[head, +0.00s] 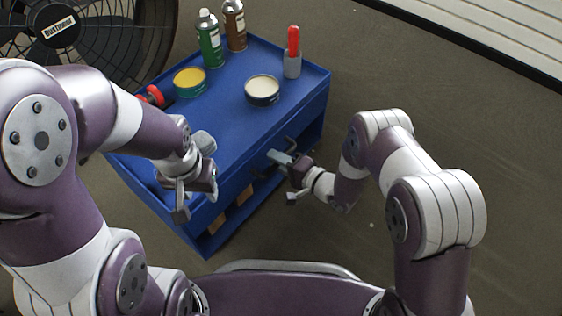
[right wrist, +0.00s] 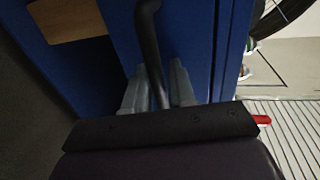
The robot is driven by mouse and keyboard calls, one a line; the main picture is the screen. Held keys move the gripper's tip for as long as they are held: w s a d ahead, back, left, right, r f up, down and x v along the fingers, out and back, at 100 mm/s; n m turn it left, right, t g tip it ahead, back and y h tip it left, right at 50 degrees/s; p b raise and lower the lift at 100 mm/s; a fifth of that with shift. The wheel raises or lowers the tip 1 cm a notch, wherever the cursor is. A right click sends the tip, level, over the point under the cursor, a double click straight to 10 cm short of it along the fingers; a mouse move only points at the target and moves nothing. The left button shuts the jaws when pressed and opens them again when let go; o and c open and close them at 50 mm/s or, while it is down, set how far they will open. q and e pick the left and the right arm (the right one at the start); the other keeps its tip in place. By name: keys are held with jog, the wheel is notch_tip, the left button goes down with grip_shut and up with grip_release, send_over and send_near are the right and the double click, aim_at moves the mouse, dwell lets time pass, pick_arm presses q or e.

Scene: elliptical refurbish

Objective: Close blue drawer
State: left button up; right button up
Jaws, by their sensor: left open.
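The blue cart (head: 228,117) stands in the middle of the head view. Its blue drawer front (right wrist: 185,35) fills the middle of the right wrist view. How far the drawer stands out is hard to tell. A dark bar handle (right wrist: 149,40) runs down from the drawer front between the two grey fingers of my right gripper (right wrist: 160,88). In the head view, my right gripper (head: 280,158) is at the cart's right face. The fingers' grip on the handle is unclear. My left gripper (head: 181,203) is open and empty over the cart's near left edge.
Wooden pieces (head: 217,223) show low in the cart. A fan (head: 95,40) stands behind. Floor is clear on the right.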

jog(key=shift+o, duration=0.2)
jog(key=shift+s+d+r, duration=0.1)
jog(key=shift+s+d, duration=0.05)
jog(key=p+v, duration=0.6)
jog(key=v, duration=0.6)
jog(key=shift+p, duration=0.4)
jog(key=shift+d, duration=0.1)
